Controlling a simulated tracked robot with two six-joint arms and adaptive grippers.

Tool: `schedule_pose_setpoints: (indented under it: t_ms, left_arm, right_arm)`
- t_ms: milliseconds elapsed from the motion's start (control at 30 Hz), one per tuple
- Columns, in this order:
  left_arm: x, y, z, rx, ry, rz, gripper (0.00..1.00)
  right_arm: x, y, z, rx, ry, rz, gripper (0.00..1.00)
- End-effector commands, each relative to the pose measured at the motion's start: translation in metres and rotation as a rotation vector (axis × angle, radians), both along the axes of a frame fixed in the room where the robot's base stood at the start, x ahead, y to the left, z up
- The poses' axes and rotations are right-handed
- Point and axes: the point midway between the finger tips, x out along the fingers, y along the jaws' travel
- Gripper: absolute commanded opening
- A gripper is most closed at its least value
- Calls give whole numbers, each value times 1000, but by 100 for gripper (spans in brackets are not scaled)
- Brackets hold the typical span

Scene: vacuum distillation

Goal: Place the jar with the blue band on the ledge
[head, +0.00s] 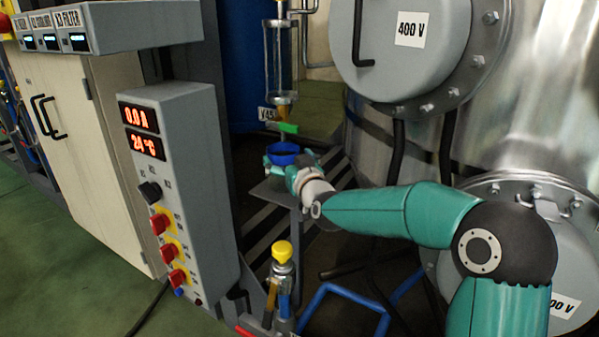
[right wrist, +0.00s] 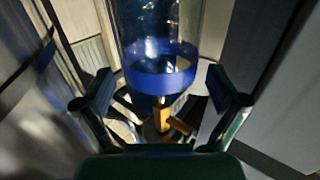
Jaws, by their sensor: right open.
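The jar with the blue band (head: 284,154) shows in the head view as a blue ring below the tap with the green handle. In the right wrist view its clear glass and blue band (right wrist: 160,72) are between my fingers. My right gripper (head: 290,161) is open around the jar, with gaps on both sides in the right wrist view (right wrist: 160,88). The ledge (head: 268,194) is a small grey plate under the gripper, partly hidden by it. I cannot tell whether the jar's base touches the ledge. My left gripper is not in view.
A glass cylinder (head: 281,58) and the green-handled tap (head: 287,128) hang directly above the jar. A grey control box (head: 180,200) stands to the left, a large steel tank (head: 510,110) to the right. A yellow-capped valve (head: 282,252) stands in front.

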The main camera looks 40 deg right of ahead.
Motion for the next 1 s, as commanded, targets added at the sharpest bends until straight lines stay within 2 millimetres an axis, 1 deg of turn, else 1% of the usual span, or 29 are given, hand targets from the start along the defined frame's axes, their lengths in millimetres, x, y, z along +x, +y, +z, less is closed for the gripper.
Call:
schedule_pose_setpoints:
  t_ms: [33,300,400,500,667,1000]
  left_arm:
    - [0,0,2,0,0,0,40]
    - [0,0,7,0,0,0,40]
    - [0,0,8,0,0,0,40]
    - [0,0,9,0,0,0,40]
    - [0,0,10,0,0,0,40]
    - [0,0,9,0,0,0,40]
  right_arm:
    - [-9,2,1,0,1,0,96]
    - [-60,16,2,0,0,0,96]
    - [-76,20,1,0,0,0,96]
    - [-86,23,1,0,1,1,96]
    - [-94,25,0,0,0,1,96]
    - [-93,26,0,0,0,2,96]
